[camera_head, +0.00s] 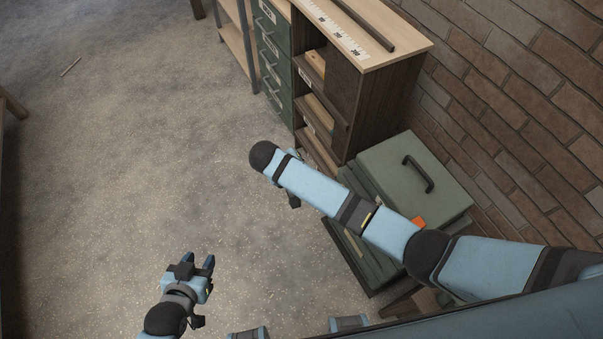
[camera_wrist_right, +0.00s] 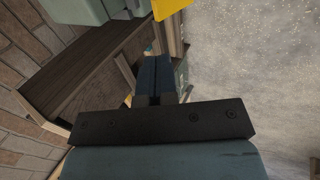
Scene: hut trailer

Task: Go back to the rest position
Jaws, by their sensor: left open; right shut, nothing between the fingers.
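My left gripper (camera_head: 203,262) is in the lower left of the head view, over the bare floor. Its two blue fingers stand apart and nothing is between them. My right arm (camera_head: 318,188) reaches in from the right of the head view, in front of a green toolbox. Its gripper is mostly hidden behind the arm there. In the right wrist view my right gripper (camera_wrist_right: 153,62) shows its two dark blue fingers pressed together, with nothing between them.
A green toolbox (camera_head: 408,163) with a black handle stands at the right, beside a wooden cabinet (camera_head: 385,100) and a brick wall (camera_head: 520,90). Green drawers (camera_head: 273,50) stand farther back. The grey floor (camera_head: 130,150) on the left is largely clear, with a thin stick (camera_head: 70,67) on it.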

